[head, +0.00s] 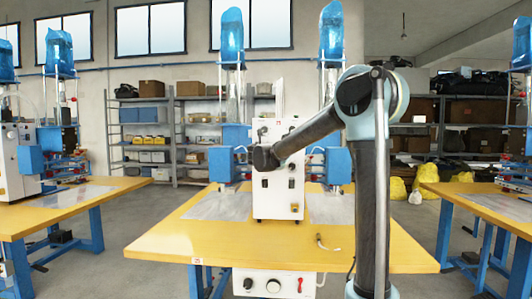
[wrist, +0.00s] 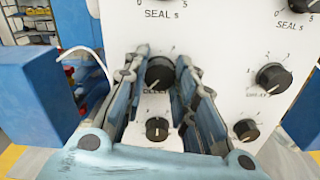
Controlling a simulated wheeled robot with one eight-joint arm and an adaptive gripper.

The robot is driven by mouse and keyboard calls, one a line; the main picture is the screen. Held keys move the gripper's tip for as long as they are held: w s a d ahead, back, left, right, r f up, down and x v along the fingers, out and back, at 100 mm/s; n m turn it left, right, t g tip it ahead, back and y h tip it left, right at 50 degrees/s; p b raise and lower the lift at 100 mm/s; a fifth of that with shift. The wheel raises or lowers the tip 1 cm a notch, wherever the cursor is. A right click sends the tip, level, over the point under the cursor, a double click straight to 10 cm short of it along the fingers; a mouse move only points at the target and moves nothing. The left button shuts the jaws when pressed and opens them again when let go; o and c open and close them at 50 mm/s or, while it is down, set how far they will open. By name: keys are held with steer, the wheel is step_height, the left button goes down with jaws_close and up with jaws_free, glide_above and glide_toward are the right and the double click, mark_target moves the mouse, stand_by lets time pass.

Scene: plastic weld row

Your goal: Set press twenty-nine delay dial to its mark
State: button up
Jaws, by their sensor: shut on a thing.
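The white control box (head: 280,205) stands on a yellow-topped table, and its panel (wrist: 220,35) fills the wrist view. A black dial (wrist: 160,72) sits between the two fingers of my gripper (wrist: 162,60), which are shut on it from left and right. The label under this dial is partly hidden and looks like "DELAY". Its pointer and mark are too small to read surely. In the head view my dark wrist end is at the box's left side, and the fingers cannot be made out.
Another black knob (wrist: 157,128) is just below the held dial. More knobs are to the right, one at mid height (wrist: 273,77) and one lower (wrist: 246,130). A blue press part (wrist: 40,110) stands close at left. The yellow table (head: 180,240) has bare room in front.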

steer(key=shift+s+f, duration=0.15)
steer(key=shift+f, duration=0.1)
steer(key=o, duration=1.1)
steer(key=shift+d, duration=0.1)
steer(key=shift+a, duration=0.2)
